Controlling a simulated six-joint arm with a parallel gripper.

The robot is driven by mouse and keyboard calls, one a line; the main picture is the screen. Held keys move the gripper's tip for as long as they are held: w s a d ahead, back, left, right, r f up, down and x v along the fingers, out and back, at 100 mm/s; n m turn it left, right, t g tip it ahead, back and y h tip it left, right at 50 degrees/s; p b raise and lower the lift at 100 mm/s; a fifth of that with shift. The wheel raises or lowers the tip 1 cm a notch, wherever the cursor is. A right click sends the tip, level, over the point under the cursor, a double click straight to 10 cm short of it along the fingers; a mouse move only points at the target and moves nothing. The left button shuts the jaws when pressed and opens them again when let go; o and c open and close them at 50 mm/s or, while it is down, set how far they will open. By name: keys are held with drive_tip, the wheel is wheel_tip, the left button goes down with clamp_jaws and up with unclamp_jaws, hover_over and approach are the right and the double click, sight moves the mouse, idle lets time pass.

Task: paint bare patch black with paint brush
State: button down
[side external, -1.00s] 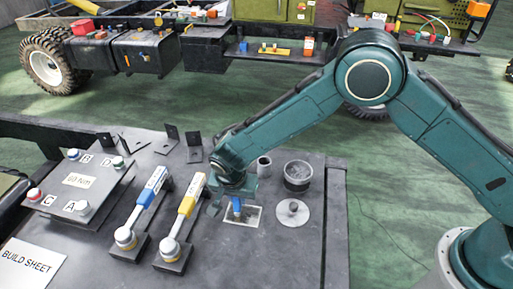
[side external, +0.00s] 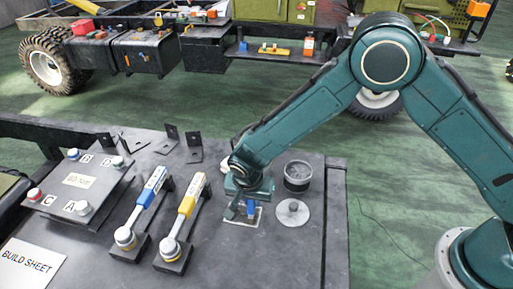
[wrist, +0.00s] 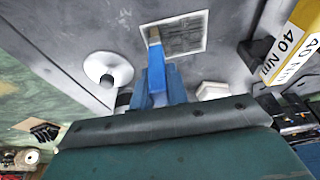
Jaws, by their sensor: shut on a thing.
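My gripper (side external: 246,207) is shut on the blue paint brush (side external: 251,210), low over the table. In the wrist view the brush (wrist: 156,75) points away from the gripper, with its pale tip end at the near left edge of the patch. The patch (wrist: 187,38) is a rectangle with a light border and a grey, dark-streaked inside. In the side view the patch (side external: 237,219) is partly hidden by the gripper and brush. Whether the bristles touch the surface I cannot tell. An open round dark pot (side external: 298,176) stands behind and to the right.
A round grey disc with a knob (side external: 292,212) lies just right of the patch. Blue and yellow torque wrenches (side external: 146,205) (side external: 187,215) lie to the left. The front table area is clear.

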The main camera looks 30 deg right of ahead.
drive_tip(key=shift+w+a, duration=2.9)
drive_tip(key=shift+a, duration=0.05)
wheel_tip(320, 180, up, 8)
